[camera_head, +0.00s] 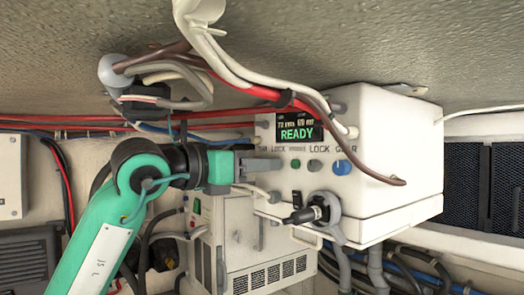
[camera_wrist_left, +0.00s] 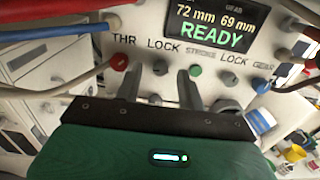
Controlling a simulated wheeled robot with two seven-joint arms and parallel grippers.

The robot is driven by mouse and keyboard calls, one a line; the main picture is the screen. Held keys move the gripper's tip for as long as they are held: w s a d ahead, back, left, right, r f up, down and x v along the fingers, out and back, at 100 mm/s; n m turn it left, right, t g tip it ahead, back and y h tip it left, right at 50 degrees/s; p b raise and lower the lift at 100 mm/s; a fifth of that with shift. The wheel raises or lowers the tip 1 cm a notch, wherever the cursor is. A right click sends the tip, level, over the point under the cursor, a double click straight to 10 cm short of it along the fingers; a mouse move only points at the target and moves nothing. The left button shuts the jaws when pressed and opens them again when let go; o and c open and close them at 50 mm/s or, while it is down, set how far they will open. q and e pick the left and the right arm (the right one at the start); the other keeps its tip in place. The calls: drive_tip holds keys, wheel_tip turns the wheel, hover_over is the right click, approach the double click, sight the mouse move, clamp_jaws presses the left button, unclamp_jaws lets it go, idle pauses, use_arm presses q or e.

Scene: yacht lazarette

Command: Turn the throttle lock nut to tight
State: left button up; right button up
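The white control box (camera_head: 385,135) has a screen (camera_head: 296,132) reading READY. In the left wrist view, a small grey nut (camera_wrist_left: 160,67) sits under the first LOCK label, between the red THR knob (camera_wrist_left: 119,62) and the green STROKE button (camera_wrist_left: 195,71). My left gripper (camera_head: 279,165) is at the panel front and hides this nut in the head view. In the left wrist view the left gripper (camera_wrist_left: 159,70) is open, one finger on either side of the nut; I cannot tell whether they touch it. My right gripper is not in view.
A second grey nut (camera_wrist_left: 228,79) and the blue GEAR knob (camera_wrist_left: 261,85) sit to the right. A black plug connector (camera_head: 308,214) juts out below. Red, white and brown cables (camera_head: 270,93) hang across the box top. A white vented unit (camera_head: 262,279) stands lower down.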

use_arm(q)
drive_tip(key=shift+w+d+f, duration=0.1)
drive_tip(key=shift+w+d, duration=0.25)
drive_tip(key=shift+d, duration=0.1)
clamp_jaws()
